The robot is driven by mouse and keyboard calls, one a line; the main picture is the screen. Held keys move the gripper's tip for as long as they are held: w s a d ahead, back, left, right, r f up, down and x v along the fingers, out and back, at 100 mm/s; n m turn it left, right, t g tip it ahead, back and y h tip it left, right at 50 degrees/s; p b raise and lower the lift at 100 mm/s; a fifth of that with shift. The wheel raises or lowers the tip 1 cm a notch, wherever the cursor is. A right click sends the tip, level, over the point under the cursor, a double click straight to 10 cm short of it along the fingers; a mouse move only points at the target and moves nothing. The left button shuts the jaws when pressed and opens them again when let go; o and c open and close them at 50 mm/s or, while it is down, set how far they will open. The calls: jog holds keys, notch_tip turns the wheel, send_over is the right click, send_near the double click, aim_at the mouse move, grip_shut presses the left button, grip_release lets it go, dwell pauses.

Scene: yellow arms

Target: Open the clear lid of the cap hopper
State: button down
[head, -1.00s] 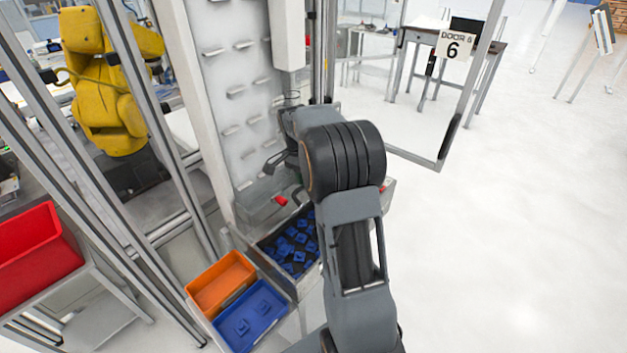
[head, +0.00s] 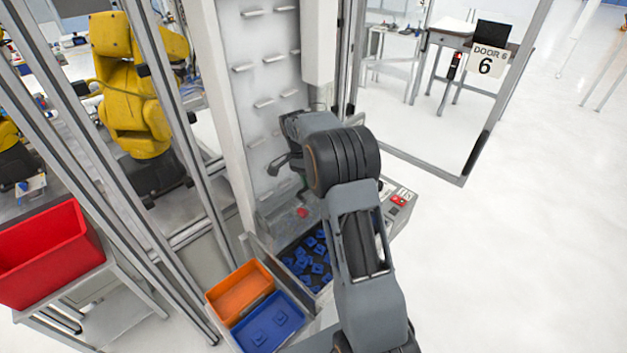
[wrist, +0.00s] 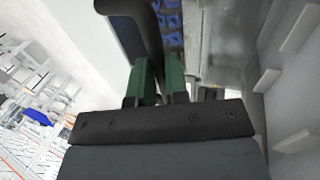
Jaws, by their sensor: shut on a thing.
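The cap hopper (head: 278,255) is a grey metal bin holding blue caps (head: 312,250), below the white panel. My gripper (head: 291,165) is above it, in front of the panel; its fingertips are small and partly unclear in the head view. In the wrist view, the green fingers of my gripper (wrist: 158,84) are shut on a dark curved bar (wrist: 152,35), which looks like a handle. Blue caps show beyond the bar at the top. The clear lid cannot be made out clearly, so its angle is uncertain. My arm hides the hopper's right part.
An orange bin (head: 238,290) and a blue bin (head: 268,322) stand in front of the hopper. A red bin (head: 48,255) is at left. A white panel with small ledges (head: 265,102) rises behind. A button box (head: 399,203) is at right. Open floor lies further right.

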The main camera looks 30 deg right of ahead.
jog(key=shift+s+f, duration=0.2)
jog(key=shift+f, duration=0.2)
jog(key=c, duration=1.4)
grip_release()
jog(key=shift+w, duration=0.2)
jog(key=shift+o, duration=1.4)
jog(key=shift+r, duration=0.15)
jog(key=shift+r, duration=0.1)
jog(key=b+v, duration=0.1)
jog(key=v, duration=0.6)
jog(key=shift+r, duration=0.2)
jog(key=shift+w, duration=0.1)
